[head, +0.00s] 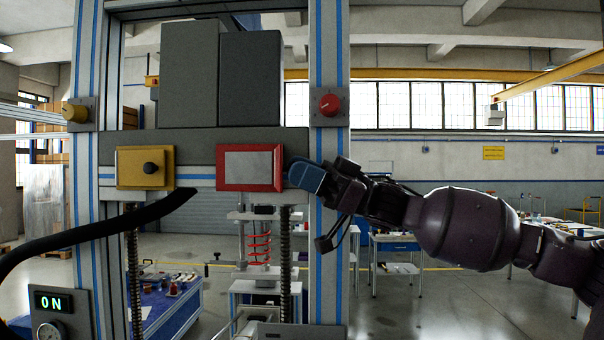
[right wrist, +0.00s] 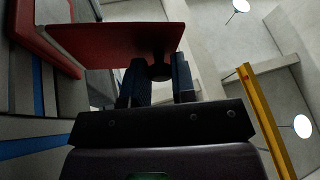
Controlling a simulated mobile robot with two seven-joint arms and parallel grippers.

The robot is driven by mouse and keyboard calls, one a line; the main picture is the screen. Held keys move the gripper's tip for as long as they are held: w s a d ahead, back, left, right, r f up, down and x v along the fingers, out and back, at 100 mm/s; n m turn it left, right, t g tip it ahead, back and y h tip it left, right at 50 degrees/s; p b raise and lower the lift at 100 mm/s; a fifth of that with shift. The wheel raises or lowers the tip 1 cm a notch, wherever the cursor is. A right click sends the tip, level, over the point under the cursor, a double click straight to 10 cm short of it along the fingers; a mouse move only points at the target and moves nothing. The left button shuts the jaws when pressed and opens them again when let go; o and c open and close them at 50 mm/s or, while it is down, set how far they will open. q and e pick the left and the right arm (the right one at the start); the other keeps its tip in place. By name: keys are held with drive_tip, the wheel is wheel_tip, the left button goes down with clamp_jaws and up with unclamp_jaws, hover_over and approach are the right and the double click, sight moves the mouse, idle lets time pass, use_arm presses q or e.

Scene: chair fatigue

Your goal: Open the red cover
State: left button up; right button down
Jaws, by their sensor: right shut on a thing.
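The red cover (right wrist: 125,42) shows in the right wrist view as a flat red plate standing out from its red frame (right wrist: 45,40), swung away from it. In the head view the red frame (head: 222,170) surrounds a light grey panel. The cover is nearly edge-on at its right side (head: 278,168). My right gripper (head: 298,174) is at that right side. In the right wrist view my right gripper (right wrist: 160,82) has its fingers around the dark knob (right wrist: 160,70) on the cover. My left gripper does not show.
A yellow cover with a dark knob (head: 128,168) sits left on the same grey beam. A red dial (head: 329,104) is on the right blue-striped post. A black curved tube-like shape (head: 90,232) crosses from the left edge.

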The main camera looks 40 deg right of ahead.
idle(0.4)
drive_tip(key=c, duration=0.9)
unclamp_jaws()
drive_tip(key=shift+c, duration=0.2)
drive_tip(key=shift+d, duration=0.1)
drive_tip(key=b+v, duration=0.1)
drive_tip(key=v, duration=0.9)
drive_tip(key=shift+d, duration=0.35)
drive_tip(key=shift+s, duration=0.15)
